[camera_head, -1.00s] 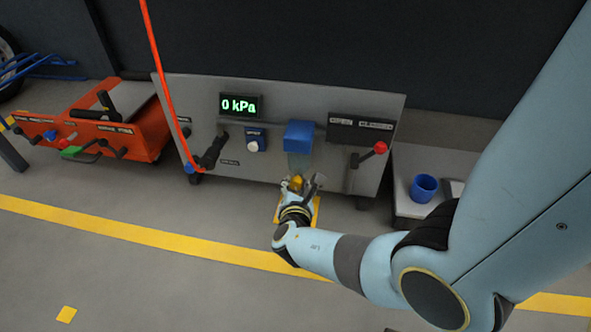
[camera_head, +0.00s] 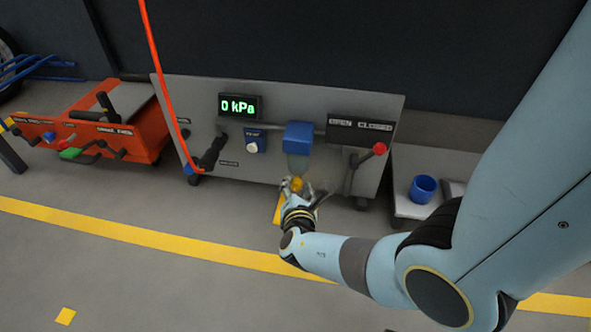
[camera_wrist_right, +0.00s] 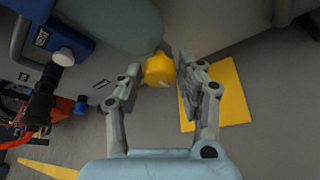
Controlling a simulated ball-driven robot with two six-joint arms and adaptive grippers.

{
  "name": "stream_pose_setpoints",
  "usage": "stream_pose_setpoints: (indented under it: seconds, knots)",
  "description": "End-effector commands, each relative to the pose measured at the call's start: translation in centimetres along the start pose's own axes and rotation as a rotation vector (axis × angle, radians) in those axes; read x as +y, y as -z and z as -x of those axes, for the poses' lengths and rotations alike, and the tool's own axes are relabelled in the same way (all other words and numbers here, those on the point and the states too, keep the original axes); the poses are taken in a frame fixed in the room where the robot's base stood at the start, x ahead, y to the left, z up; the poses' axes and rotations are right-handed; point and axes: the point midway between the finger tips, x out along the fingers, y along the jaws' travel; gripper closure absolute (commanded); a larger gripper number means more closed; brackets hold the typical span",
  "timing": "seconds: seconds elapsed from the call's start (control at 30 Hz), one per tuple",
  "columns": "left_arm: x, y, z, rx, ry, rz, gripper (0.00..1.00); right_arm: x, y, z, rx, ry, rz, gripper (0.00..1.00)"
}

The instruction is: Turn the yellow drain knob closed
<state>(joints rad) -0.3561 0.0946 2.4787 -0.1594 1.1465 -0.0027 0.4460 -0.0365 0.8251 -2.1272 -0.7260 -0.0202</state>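The yellow drain knob (camera_head: 296,183) sits low at the front of the grey panel, under the blue box (camera_head: 298,138) and its clear bowl. In the right wrist view, the knob (camera_wrist_right: 158,69) lies between my right gripper's fingertips (camera_wrist_right: 159,72). The fingers stand apart on either side of it, with narrow gaps showing, so no firm hold is visible. In the head view, my right gripper (camera_head: 302,193) reaches up to the knob from below and partly hides it. My left gripper is in neither view.
The display (camera_head: 239,106) reads 0 kPa. A red-tipped lever (camera_head: 379,149) is at right and a black handle (camera_head: 212,152) at left. A red hose (camera_head: 160,70) hangs in front. A yellow plate (camera_wrist_right: 232,97) lies on the floor below. A blue cup (camera_head: 423,188) stands at right.

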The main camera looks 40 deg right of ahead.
Motion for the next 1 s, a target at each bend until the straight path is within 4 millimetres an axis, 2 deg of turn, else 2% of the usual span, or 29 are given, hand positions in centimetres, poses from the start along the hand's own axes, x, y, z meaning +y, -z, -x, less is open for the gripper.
stream_pose_setpoints:
  seconds: [0.03,0.1,0.43,0.8,1.0]
  knots:
    - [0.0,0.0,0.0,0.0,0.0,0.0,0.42,0.0,0.0,0.0,0.0,0.0,0.001,0.53]
    - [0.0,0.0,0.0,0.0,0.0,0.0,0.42,0.0,0.0,0.0,0.0,0.0,0.001,0.45]
    - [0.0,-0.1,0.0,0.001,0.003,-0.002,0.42,0.0,0.1,0.5,0.001,0.0,0.0,0.45]
    - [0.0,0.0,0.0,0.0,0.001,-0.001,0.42,-0.1,0.1,6.2,0.002,0.001,0.0,0.45]
    - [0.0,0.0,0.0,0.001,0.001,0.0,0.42,0.0,0.0,7.5,0.0,0.0,0.001,0.45]
